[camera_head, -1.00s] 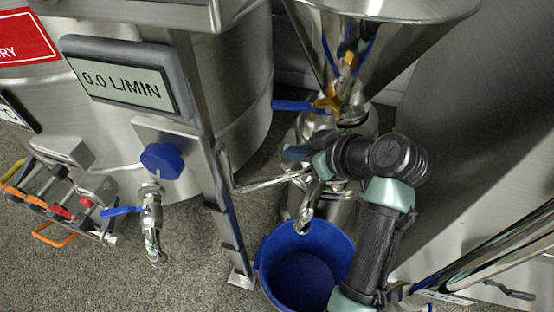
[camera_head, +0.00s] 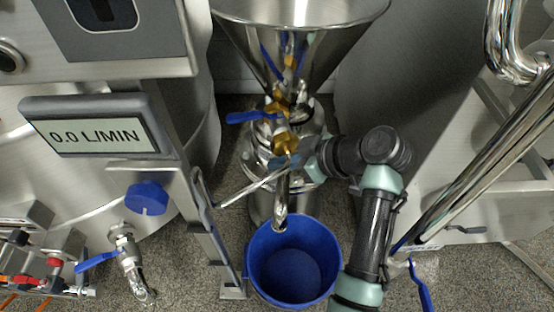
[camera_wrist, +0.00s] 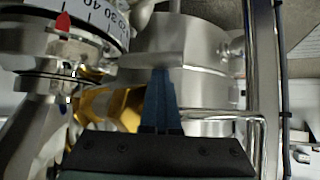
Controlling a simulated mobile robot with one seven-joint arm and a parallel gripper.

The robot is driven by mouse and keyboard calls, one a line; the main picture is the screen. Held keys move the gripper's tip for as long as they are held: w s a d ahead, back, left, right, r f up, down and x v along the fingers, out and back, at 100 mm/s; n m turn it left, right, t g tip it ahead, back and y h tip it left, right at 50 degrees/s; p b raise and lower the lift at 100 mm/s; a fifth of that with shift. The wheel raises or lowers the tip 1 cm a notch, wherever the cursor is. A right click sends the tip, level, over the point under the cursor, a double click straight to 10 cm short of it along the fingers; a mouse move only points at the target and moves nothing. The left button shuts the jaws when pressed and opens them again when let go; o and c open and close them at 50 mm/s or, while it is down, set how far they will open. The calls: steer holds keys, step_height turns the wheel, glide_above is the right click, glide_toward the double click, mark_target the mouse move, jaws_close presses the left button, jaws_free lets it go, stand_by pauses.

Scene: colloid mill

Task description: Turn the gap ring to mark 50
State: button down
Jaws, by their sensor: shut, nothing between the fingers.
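The gap ring (camera_wrist: 94,14) shows in the wrist view at the top left, as a white band with black tick marks and numerals. A red pointer (camera_wrist: 63,22) sits at its lower edge. The numerals 30 and 40 seem to lie just right of the pointer; the exact mark at the pointer is hard to read. My gripper (camera_wrist: 160,75) is shut and empty, its blue fingers in front of the steel mill body, to the right of the ring. In the head view my gripper (camera_head: 284,161) is at the mill (camera_head: 258,150), below the hopper, and partly hides the ring area.
The hopper (camera_head: 300,14) stands above the mill, with a blue-handled valve (camera_head: 252,117) below it. A blue bucket (camera_head: 252,262) stands under the spout (camera_head: 281,212). A steel frame leg (camera_head: 208,235) is left of the mill; shiny pipes (camera_head: 490,150) run at the right.

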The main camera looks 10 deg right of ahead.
step_height(320, 180, up, 10)
steer(key=p, duration=0.5)
steer(key=shift+p, duration=0.4)
